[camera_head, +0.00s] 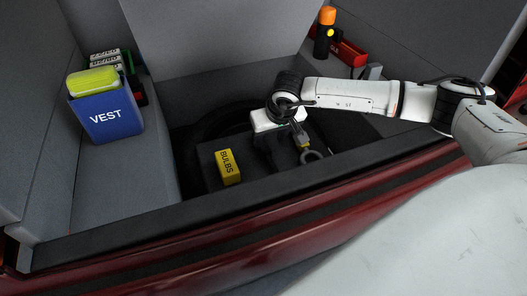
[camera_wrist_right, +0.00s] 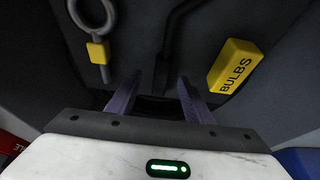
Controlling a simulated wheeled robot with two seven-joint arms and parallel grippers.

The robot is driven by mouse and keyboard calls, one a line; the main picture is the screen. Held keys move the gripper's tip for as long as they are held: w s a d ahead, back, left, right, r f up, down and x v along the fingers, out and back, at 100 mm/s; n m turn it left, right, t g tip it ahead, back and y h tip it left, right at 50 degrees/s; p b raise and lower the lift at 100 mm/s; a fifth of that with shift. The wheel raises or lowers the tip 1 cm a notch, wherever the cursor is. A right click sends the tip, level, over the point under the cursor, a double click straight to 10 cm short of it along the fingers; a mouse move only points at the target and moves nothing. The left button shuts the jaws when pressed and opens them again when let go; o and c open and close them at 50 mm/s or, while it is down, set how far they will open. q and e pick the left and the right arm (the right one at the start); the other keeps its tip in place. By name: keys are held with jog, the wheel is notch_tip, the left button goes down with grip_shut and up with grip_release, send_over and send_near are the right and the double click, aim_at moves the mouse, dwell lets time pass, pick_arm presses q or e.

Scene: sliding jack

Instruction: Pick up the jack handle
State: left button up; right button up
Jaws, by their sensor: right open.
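A dark bent rod (camera_wrist_right: 165,48), which looks like the jack handle, lies in the dark foam tray in the trunk well. In the right wrist view its lower end lies between and just beyond my fingers, with no contact visible. My right gripper (camera_wrist_right: 158,92) is open and empty, pointing down over the tray. In the head view my right gripper (camera_head: 299,136) hangs over the tray's right part, and it and the wrist hide the rod there. My left gripper is not in view.
A yellow BULBS box (camera_head: 229,167) stands left of the gripper. A grey ring with a yellow tag (camera_head: 313,156) lies close by on the right. The trunk's front sill (camera_head: 130,232) runs before the well. A blue VEST bin (camera_head: 106,118) stands on the left ledge.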

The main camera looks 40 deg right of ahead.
aim_at(264, 147)
jog(key=x, duration=0.2)
jog(key=b+x, duration=0.1)
jog(key=x, duration=0.1)
jog(key=shift+w+a+f, duration=0.15)
jog(key=shift+w+f, duration=0.15)
jog(key=shift+w, duration=0.05)
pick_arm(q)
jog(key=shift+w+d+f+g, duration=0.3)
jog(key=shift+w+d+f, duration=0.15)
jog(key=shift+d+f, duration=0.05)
